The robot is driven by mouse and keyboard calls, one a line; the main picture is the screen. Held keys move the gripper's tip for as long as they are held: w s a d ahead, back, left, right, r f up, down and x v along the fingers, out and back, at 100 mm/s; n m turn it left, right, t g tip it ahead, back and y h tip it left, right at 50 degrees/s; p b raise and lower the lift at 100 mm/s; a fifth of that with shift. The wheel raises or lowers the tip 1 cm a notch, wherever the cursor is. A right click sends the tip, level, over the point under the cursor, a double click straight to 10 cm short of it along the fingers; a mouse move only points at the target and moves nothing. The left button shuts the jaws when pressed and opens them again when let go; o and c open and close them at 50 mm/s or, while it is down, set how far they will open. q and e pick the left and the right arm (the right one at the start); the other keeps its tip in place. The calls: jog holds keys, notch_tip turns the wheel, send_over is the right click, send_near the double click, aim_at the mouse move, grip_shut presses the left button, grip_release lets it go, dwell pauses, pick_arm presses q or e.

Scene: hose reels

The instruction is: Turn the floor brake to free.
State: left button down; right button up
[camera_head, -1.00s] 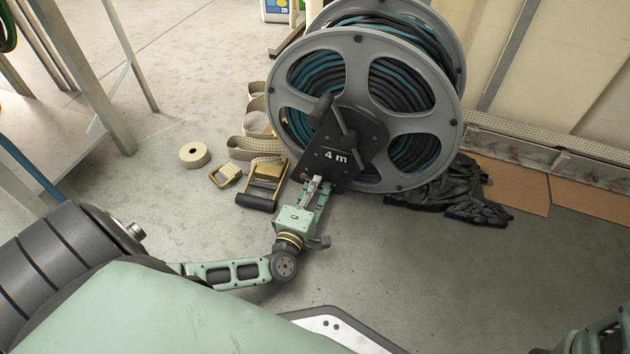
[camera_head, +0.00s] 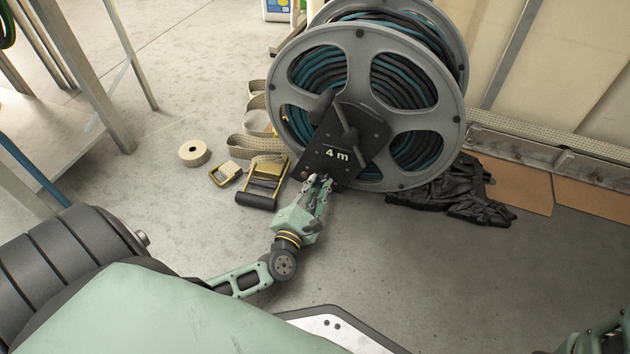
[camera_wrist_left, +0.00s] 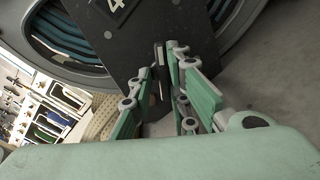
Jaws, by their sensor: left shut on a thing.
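The hose reel (camera_head: 368,95) stands on the floor with a black plate (camera_head: 343,150) marked "4 m" on its front. My left gripper (camera_head: 318,184) is at the lower edge of this plate. In the left wrist view its fingers (camera_wrist_left: 162,80) are closed around a thin dark piece (camera_wrist_left: 158,72) below the plate, which I take to be the floor brake. The fingers hide most of this piece, and its setting cannot be read. A part of my right arm shows at the lower right corner, but its gripper is out of view.
A ratchet strap with a black handle (camera_head: 256,201) and a tape roll (camera_head: 194,153) lie left of the reel. Black gloves or cloth (camera_head: 455,192) lie to its right, near flat cardboard (camera_head: 522,189). A metal rack (camera_head: 108,120) stands at left. The floor at lower right is clear.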

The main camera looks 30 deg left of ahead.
pick_arm(q)
jog(key=n, duration=0.3)
jog(key=shift+n, duration=0.4)
jog(key=shift+f+n, duration=0.15)
jog(key=shift+n, duration=1.75)
jog(key=shift+a+n, duration=0.1)
jog(key=shift+n, duration=0.2)
jog(key=c, duration=1.6)
grip_release()
jog(key=shift+c, duration=0.2)
jog(key=shift+v, duration=3.8)
